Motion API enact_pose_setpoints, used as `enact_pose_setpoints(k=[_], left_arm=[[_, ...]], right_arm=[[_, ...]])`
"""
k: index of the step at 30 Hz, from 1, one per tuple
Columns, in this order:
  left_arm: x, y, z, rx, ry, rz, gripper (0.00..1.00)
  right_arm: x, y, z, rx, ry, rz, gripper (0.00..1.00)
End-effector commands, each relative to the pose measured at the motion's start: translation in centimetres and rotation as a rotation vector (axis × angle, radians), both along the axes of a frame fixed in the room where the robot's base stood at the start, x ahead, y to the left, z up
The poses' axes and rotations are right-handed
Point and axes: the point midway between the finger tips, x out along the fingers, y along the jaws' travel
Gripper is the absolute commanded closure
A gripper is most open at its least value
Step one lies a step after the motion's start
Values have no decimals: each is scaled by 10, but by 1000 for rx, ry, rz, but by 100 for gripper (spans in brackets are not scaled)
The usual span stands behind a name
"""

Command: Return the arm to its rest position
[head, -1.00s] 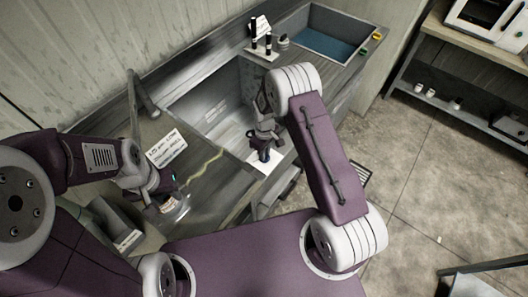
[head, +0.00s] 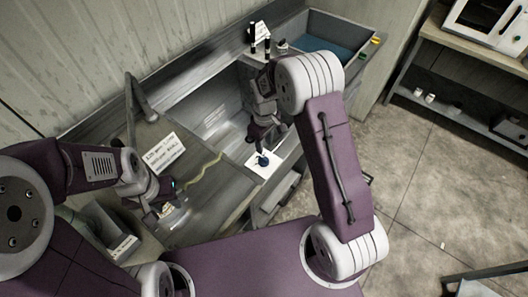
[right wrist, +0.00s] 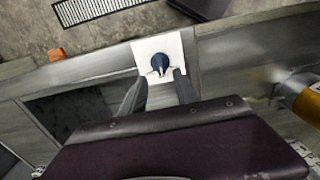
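My right gripper (head: 262,138) is just above and behind a small dark blue object (head: 263,160) on a white square card (head: 254,166) at the sink's front edge. In the right wrist view the blue object (right wrist: 160,64) stands on the white card (right wrist: 142,54), beyond the two fingertips (right wrist: 160,85). The fingers are spread, with nothing between them. My left gripper (head: 170,202) is low over the left part of the counter. Its fingers are too small and blurred to tell open from shut.
A sink basin (head: 208,108) lies behind the card. A white rack with black items (head: 259,36) and a blue-lined tub (head: 330,38) are at the back right. A labelled sign (head: 164,152) and a yellowish strip (head: 203,170) lie on the left counter. A shelf unit (head: 470,60) stands far right.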

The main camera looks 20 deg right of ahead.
Motion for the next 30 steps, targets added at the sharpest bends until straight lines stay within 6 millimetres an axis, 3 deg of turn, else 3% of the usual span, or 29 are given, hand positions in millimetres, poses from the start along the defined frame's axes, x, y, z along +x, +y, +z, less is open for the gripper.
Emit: enact_pose_setpoints(k=[18,21,23,25,30], left_arm=[[0,0,-6,0,0,0,64],[0,0,-21,0,0,0,64],[0,0,-32,0,0,0,64],[0,0,-46,0,0,0,64],[0,0,-65,0,0,0,64]], right_arm=[[1,-2,4,1,-6,-4,64],[13,-7,24,9,-81,-21,64],[1,-14,36,11,-105,-37,64],[-27,-23,45,17,-126,-84,64],[-120,-38,36,40,-136,-342,64]])
